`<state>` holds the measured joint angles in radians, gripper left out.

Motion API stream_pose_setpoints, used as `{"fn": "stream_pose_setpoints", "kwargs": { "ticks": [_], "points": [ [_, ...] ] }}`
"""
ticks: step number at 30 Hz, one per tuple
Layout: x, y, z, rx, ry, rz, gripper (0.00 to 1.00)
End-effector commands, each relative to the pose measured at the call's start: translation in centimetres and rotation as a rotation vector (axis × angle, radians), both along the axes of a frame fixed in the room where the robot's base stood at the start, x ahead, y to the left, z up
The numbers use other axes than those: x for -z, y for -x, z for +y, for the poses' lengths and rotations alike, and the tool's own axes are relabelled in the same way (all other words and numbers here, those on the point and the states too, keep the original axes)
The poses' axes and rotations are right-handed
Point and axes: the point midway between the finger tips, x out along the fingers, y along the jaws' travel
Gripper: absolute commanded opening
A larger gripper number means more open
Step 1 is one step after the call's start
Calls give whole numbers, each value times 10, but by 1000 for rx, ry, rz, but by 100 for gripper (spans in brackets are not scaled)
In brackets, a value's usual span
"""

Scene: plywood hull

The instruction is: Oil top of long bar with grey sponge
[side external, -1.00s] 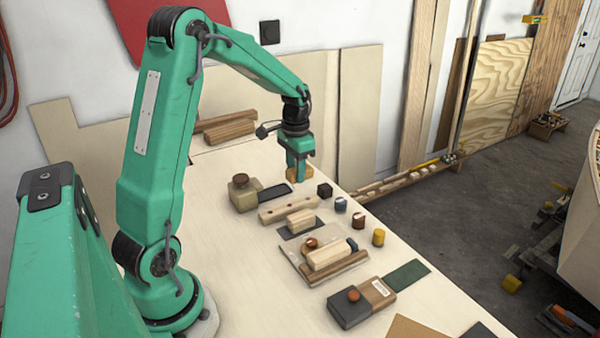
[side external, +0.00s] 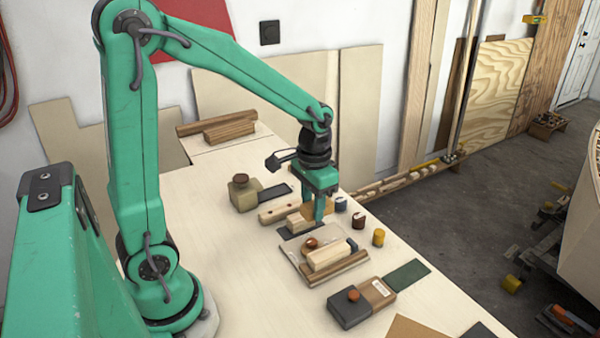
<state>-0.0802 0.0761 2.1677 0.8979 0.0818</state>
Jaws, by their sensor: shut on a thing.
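My gripper (side external: 319,216) is shut on a tan-orange block (side external: 314,208); its colour does not look grey. It is low over the bench, close to a short pale wood block (side external: 296,223) on a dark mat (side external: 287,232). I cannot tell whether they touch. A longer pale bar with dark spots (side external: 274,213) lies just behind and left of the gripper; its right end is partly hidden. Another pale block (side external: 327,258) lies on a tray (side external: 290,250) beside a brown strip (side external: 337,271). I cannot make out a clearly grey sponge.
Small pots, dark blue (side external: 341,204), brown (side external: 358,220) and yellow (side external: 378,237), stand right of the gripper. A beige block with a brown knob (side external: 243,194) stands left. A grey-and-brown box (side external: 352,309) and green mat (side external: 407,275) lie in front. The bench's left front is clear.

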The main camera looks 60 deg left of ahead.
Motion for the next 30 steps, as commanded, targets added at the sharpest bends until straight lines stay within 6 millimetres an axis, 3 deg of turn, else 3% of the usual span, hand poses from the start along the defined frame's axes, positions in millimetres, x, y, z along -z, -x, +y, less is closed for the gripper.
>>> {"fn": "stream_pose_setpoints", "kwargs": {
  "ticks": [3, 9, 20, 30],
  "points": [
    [-1, 15, -22, 6, 0, -1, 15],
    [0, 31, -40, 2, 0, -1, 15],
    [3, 36, -44, -1, 0, 0, 15],
    [29, 36, -44, -1, 0, 4, 15]
  ]
}}
